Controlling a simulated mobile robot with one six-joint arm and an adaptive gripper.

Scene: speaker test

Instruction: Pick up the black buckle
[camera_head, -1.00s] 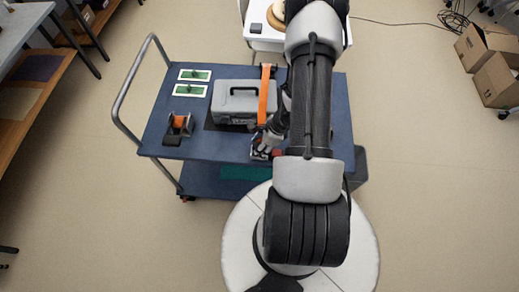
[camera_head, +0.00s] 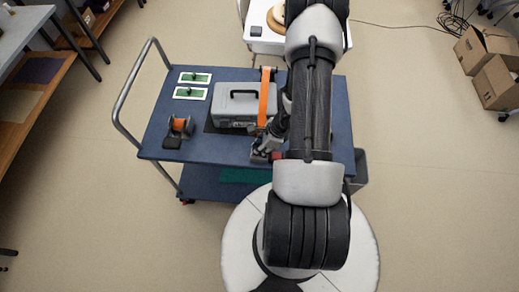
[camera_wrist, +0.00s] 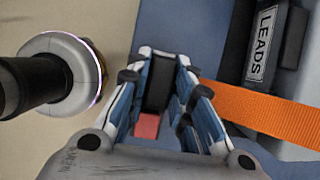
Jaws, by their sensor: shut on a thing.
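The black buckle (camera_wrist: 158,88), with a red part (camera_wrist: 146,126) at one end, lies between the fingers of my gripper (camera_wrist: 165,60) in the wrist view. The gripper is shut on it, with a blue and white finger along each side. In the head view my gripper (camera_head: 267,148) is at the cart's front edge, just in front of the toolbox, and a bit of red shows beside it. Most of the buckle is hidden there by the gripper and arm. An orange strap (camera_head: 267,97) runs over the toolbox toward the gripper.
The grey toolbox (camera_head: 240,103) stands on the blue cart (camera_head: 215,147); its "LEADS" label (camera_wrist: 262,45) shows in the wrist view. Two green-and-white cards (camera_head: 191,92) and an orange-and-black item (camera_head: 180,126) lie left. A white table (camera_head: 268,42) stands behind. My arm covers the cart's right part.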

